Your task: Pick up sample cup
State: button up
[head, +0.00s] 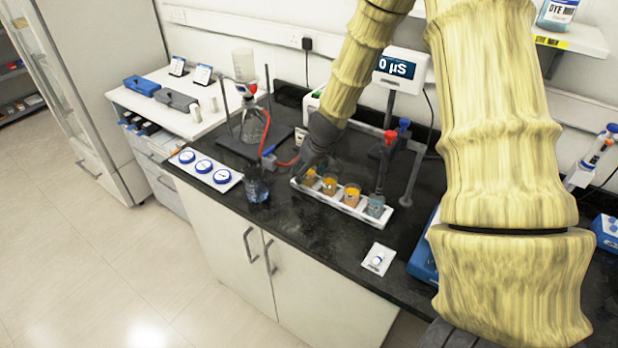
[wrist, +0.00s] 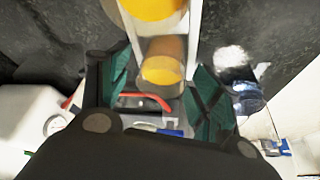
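Several clear cups stand in a row in a white rack (head: 327,195); which one is the sample cup is not marked. The leftmost cup (head: 309,177), with orange liquid, is right under my gripper (head: 311,164). I see no clear contact. A second orange cup (wrist: 152,8) shows at the top edge.
A beaker of dark blue liquid (head: 257,189) stands left of the rack, near the counter's front edge. A flask with red tubing (head: 253,125) stands behind it. Probes with red (head: 389,138) and blue tops rise behind the rack's right end. Bare counter (head: 320,235) lies in front.

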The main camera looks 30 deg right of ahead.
jog(key=c, duration=1)
